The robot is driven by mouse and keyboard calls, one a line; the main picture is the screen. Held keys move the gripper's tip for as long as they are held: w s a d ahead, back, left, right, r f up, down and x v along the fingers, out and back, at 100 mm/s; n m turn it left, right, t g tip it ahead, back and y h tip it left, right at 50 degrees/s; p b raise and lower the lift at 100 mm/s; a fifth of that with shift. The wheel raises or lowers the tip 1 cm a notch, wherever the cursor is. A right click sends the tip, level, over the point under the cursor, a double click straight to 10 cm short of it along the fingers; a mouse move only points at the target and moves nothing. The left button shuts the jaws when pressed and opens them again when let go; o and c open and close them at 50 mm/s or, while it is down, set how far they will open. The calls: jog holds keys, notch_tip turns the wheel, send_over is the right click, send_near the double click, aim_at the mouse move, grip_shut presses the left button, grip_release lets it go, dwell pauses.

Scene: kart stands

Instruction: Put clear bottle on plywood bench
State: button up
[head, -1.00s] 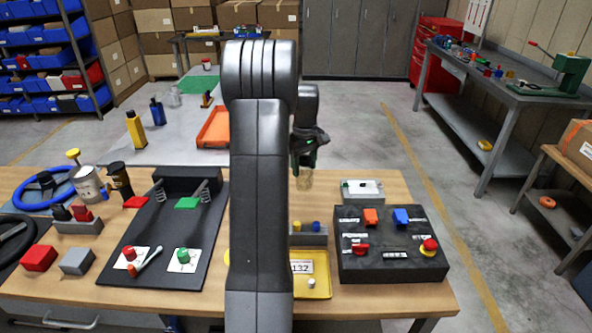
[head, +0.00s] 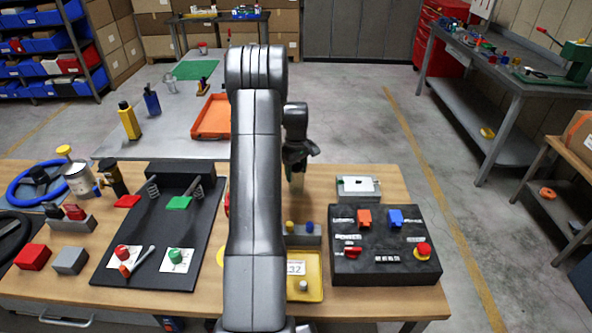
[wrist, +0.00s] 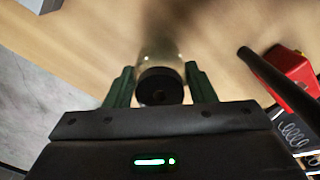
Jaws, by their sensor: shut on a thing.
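The clear bottle (wrist: 160,84) with a black cap sits between the two green fingers of my gripper (wrist: 157,73) in the wrist view. My gripper is shut on it, cap towards the camera, with its see-through body pointing away over light wood. In the head view my gripper (head: 296,165) is above the far middle of the plywood bench (head: 332,172), and the bottle (head: 297,186) shows faintly below it. The bottle looks roughly upright. I cannot tell whether its base touches the bench top.
A black control box (head: 385,265) and a white-topped device (head: 358,188) stand to the right. A black board (head: 130,235) with springs lies to the left. A yellow tray (head: 312,268) is nearer. A grey table (head: 180,130) with an orange tray (head: 213,117) stands behind.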

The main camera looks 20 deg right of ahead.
jog(key=shift+f, duration=0.3)
jog(key=shift+f, duration=0.1)
jog(key=o, duration=1)
notch_tip(320, 180, up, 12)
jog(key=shift+r+b, duration=0.15)
jog(key=shift+b, duration=1.1)
